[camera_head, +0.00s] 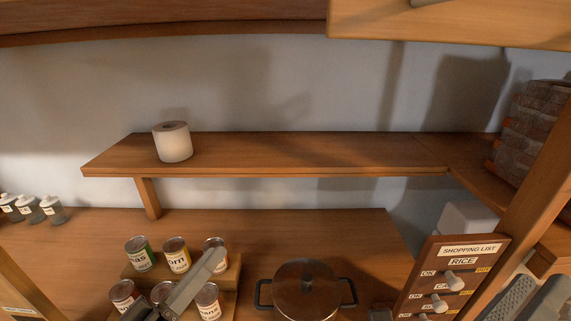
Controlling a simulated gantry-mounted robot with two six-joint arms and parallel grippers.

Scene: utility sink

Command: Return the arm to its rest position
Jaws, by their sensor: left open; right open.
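My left gripper (200,277) reaches in from the bottom edge, left of centre. Its grey finger slants up and to the right in front of the cans; it is open, with nothing seen held in it. Several labelled cans stand on a stepped wooden rack (231,276), among them a green-labelled can (139,253) and a yellow-labelled can (177,254). The finger partly hides cans behind it, and I cannot tell whether it touches any. My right gripper is not seen.
A lidded pot (306,288) stands right of the rack. A white paper roll (173,142) stands on the shelf (300,152) above. A shopping list board (455,280) with pegs is at lower right. Small jars (52,209) stand at far left. The counter behind the cans is clear.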

